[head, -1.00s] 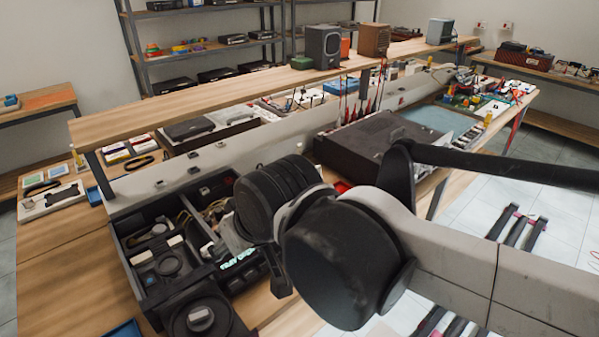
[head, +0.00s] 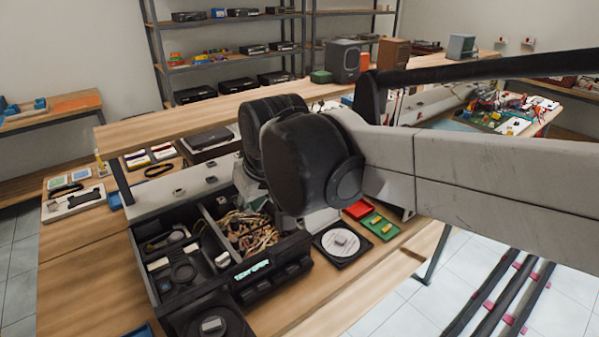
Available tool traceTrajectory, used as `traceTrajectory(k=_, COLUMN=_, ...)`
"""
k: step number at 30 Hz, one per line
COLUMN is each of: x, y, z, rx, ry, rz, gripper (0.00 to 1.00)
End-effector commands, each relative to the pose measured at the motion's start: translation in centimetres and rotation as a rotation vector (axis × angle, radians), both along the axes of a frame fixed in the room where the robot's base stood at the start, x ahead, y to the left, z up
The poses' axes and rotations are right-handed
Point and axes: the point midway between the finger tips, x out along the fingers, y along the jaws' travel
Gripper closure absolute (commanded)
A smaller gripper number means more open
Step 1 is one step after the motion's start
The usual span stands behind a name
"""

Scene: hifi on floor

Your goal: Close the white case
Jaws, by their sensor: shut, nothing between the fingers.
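No case that I can clearly name as the white case shows in the head view. An open black box (head: 300,243) with compartments stands on the bench, holding cables and small parts. A pale, low white tray (head: 97,189) with dark parts lies at the far left. A white-sided item with a dark top (head: 212,147) sits under the raised shelf, partly behind the grey-white rail. My arm's large black joints cover the middle of the bench, just beyond the black box. My gripper does not show; it is outside the view or hidden behind the arm.
Black square plates with round discs lie right of the box (head: 345,258) and at its front (head: 222,311). A green board (head: 380,226) and a red block (head: 357,209) lie to the right. The raised wooden shelf (head: 160,124) runs behind. Bare wood (head: 75,290) shows at the left front.

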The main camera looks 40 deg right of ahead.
Motion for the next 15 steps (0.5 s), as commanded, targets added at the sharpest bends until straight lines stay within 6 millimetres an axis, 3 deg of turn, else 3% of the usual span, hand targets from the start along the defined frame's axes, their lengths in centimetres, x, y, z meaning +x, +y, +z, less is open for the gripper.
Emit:
traceTrajectory(k=6, x=4.9, y=-4.3, z=1.6, rx=-0.013, ry=0.082, rz=-0.014, gripper=1.00)
traceTrajectory(k=15, x=10.8, y=-11.1, z=1.7, rx=-0.015, ry=0.192, rz=-0.021, gripper=1.00)
